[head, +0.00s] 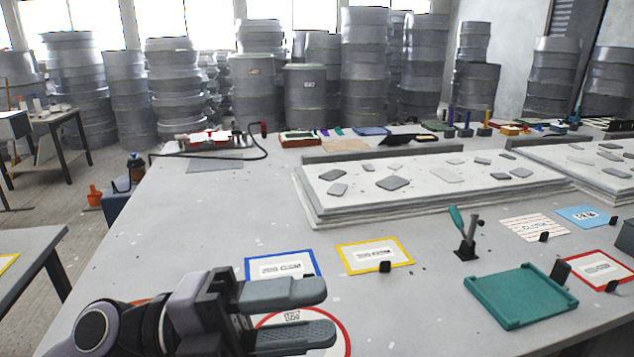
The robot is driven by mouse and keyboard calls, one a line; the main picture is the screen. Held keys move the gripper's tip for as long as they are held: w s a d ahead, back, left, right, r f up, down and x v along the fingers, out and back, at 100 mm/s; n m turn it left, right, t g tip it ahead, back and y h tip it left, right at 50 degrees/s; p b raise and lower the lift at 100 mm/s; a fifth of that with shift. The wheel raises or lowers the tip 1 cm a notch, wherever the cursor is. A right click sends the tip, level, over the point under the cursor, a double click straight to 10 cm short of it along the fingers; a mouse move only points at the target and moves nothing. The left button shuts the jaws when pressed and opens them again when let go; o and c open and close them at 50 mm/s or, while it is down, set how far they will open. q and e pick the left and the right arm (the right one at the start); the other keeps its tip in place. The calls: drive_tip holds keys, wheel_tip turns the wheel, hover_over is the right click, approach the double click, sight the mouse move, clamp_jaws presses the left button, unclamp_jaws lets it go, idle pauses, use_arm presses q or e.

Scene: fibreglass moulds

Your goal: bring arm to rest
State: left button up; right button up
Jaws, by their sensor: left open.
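My left gripper (312,312) comes in from the lower left and points right, low over the front of the grey table (210,220). Its two grey fingers are apart, with nothing seen between them. It partly covers a round red-rimmed label (342,340) below it and sits just in front of a blue-framed card (280,266). My right gripper is not seen; a dark piece at the right edge is too cut off to name.
A yellow-framed card (375,256), a green tray (519,297), a green-handled tool in a black stand (464,235) and a red-framed card (600,269) lie to the right. Stacked white sheets (430,176) with grey pieces lie behind. The table's left part is clear.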

use_arm(q)
drive_tip(key=w+a+r+n+t+y, duration=0.15)
drive_tip(key=w+a+n+t, duration=0.25)
drive_tip(key=n+t, duration=0.45)
drive_tip(key=w+a+r+n+t+y, duration=0.1)
drive_tip(key=w+a+n+t+y, duration=0.15)
drive_tip(key=n+t, duration=0.6)
drive_tip(key=w+a+f+n+t+y, duration=0.1)
drive_tip(key=w+a+f+n+y, duration=0.2)
drive_tip(key=a+f+n+y, duration=0.9)
drive_tip(key=s+a+f+n+g+y, duration=0.1)
drive_tip(key=s+f+n+g+y, duration=0.15)
drive_tip(key=f, duration=0.45)
drive_tip(key=s+a+f+n+g+y, duration=0.1)
drive_tip(key=s+a+f+g+y, duration=0.1)
drive_tip(key=s+f+g, duration=1.05)
drive_tip(key=s+f, duration=0.4)
drive_tip(key=s, duration=0.3)
drive_tip(key=w+d+f+t+h+b, duration=0.1)
drive_tip(key=w+f+t+b, duration=0.1)
drive_tip(key=f, duration=0.4)
drive_tip(key=w+d+f+t+h+b, duration=0.1)
drive_tip(key=w+f+t, duration=0.4)
drive_tip(key=f, duration=0.1)
drive_tip(key=shift+w+d+f+t+b, duration=0.2)
drive_tip(key=shift+d+f+t+b, duration=0.1)
drive_tip(key=shift+d+b, duration=0.1)
